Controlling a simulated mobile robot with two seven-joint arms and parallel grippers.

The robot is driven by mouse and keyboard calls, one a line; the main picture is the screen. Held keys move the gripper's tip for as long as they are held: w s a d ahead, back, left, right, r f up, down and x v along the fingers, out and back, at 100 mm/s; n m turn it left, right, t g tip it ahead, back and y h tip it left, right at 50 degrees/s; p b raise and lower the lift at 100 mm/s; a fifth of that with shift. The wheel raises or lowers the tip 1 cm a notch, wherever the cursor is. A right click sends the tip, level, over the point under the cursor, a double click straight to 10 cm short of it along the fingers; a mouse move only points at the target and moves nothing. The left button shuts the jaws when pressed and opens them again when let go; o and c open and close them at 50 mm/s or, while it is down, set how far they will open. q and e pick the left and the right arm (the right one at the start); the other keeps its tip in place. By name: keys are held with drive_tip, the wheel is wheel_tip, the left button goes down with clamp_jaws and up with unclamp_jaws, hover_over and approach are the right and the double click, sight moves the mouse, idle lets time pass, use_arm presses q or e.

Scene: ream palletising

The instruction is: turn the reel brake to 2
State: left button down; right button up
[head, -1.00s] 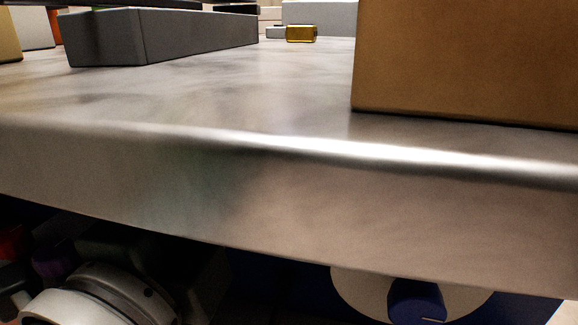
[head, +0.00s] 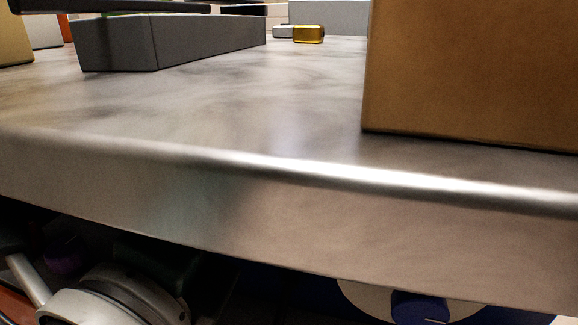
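A blue knob (head: 418,308) with a thin pale line sits on a cream disc (head: 365,300) below the table edge, at the bottom right of the head view. It may be the reel brake, but I see no numbers on it. The picture's bottom edge cuts off its lower part, and the table edge hides its top. I cannot read its setting. Neither of my grippers shows. A pale rounded part at the bottom left looks like one of my arm links.
A metal table (head: 300,120) with a thick rounded front edge fills most of the view. A brown box (head: 470,70) stands on its right. A long grey box (head: 190,42) lies at the back left. A small gold block (head: 308,34) stands farther back. The table's middle is clear.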

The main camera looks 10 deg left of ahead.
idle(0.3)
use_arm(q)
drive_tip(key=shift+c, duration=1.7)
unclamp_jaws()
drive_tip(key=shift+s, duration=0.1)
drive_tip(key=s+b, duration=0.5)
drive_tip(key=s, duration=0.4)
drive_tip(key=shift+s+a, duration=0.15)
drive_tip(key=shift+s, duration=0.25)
